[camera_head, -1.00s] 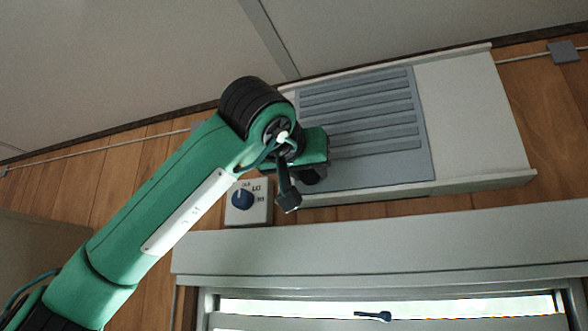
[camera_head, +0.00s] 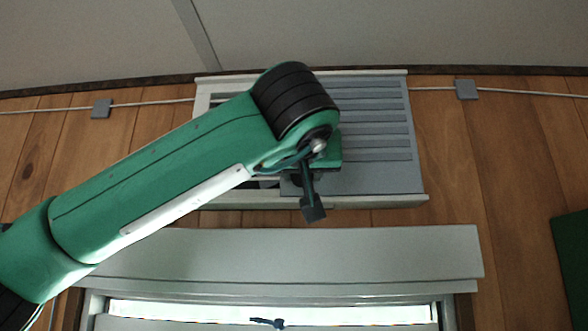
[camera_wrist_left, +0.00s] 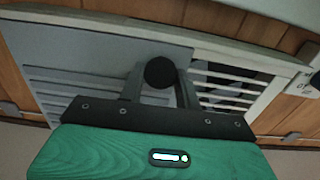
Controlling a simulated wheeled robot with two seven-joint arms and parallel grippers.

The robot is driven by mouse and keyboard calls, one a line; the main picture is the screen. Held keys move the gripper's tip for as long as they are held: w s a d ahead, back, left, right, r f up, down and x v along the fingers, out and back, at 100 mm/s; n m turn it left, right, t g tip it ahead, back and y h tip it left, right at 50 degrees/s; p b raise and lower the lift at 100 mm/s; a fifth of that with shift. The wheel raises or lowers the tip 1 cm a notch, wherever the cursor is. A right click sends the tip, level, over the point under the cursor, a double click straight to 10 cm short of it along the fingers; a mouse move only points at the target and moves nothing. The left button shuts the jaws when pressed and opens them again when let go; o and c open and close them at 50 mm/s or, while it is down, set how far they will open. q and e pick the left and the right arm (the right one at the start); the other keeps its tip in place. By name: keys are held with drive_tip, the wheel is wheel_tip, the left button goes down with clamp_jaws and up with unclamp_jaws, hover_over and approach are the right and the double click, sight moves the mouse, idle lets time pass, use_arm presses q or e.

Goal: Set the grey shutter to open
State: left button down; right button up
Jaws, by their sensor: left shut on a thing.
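The grey shutter (camera_head: 375,130) is a ribbed panel at the right end of a pale frame (camera_head: 380,202) on the wood wall. In the left wrist view, the shutter (camera_wrist_left: 95,55) is on the left, and slats with dark gaps (camera_wrist_left: 228,82) are uncovered on the right. My left gripper (camera_wrist_left: 160,76) is shut on the shutter's round black knob (camera_wrist_left: 160,71), with a finger on each side. In the head view, my arm hides the knob and much of the frame's left part. My right gripper is not in view.
A pale ledge (camera_head: 300,252) and a window with a dark handle (camera_head: 267,322) lie below the frame. A cable with grey boxes (camera_head: 467,89) runs along the wall. A dark green panel (camera_head: 572,250) stands at far right. Bare wall lies right of the frame.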

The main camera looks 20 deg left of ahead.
use_arm(q)
drive_tip(key=c, duration=1.3)
unclamp_jaws()
drive_tip(key=shift+c, duration=0.2)
drive_tip(key=o, duration=0.3)
drive_tip(key=shift+d, duration=0.3)
drive_tip(key=shift+b+v, duration=2.4)
drive_tip(key=shift+v, duration=4.45)
